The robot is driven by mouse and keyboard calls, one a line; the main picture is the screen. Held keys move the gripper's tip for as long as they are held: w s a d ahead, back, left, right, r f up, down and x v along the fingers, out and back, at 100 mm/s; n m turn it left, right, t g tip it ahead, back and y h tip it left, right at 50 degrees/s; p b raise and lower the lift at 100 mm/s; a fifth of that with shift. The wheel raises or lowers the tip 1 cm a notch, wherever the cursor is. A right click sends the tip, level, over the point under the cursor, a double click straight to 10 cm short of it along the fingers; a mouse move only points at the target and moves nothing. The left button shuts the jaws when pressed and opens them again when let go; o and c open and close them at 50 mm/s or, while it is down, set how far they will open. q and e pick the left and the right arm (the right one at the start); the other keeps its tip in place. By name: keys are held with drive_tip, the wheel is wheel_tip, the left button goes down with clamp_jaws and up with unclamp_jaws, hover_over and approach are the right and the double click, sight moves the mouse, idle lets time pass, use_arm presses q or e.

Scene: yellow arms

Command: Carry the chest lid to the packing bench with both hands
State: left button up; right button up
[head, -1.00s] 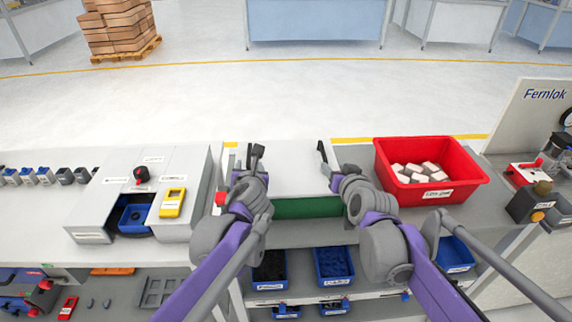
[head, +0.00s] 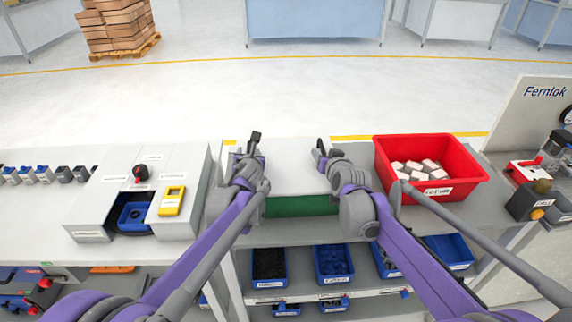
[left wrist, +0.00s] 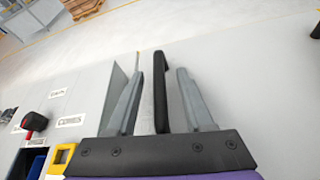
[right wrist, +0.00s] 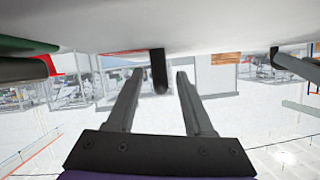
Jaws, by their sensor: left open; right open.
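The chest lid (head: 289,165) looks like a broad white panel lying level between my two arms, with a black handle at each side. My left gripper (head: 250,152) is open at its left side. In the left wrist view the left handle (left wrist: 160,92) stands between the two open fingers, with gaps on both sides. My right gripper (head: 324,158) is open at the right side. In the right wrist view the right handle (right wrist: 158,72) shows between the fingertips, and the lid's pale surface (right wrist: 210,25) fills the top. Contact cannot be told. No packing bench can be identified for certain.
A red bin (head: 440,192) of pale blocks stands close right of my right gripper. A grey console (head: 150,195) with a yellow device (head: 172,200) stands on the left. A green strip (head: 300,206) lies before the lid. Blue bins (head: 333,262) sit below. Open floor lies beyond.

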use_arm(q)
clamp_jaws()
use_arm(e)
clamp_jaws()
idle(1.2)
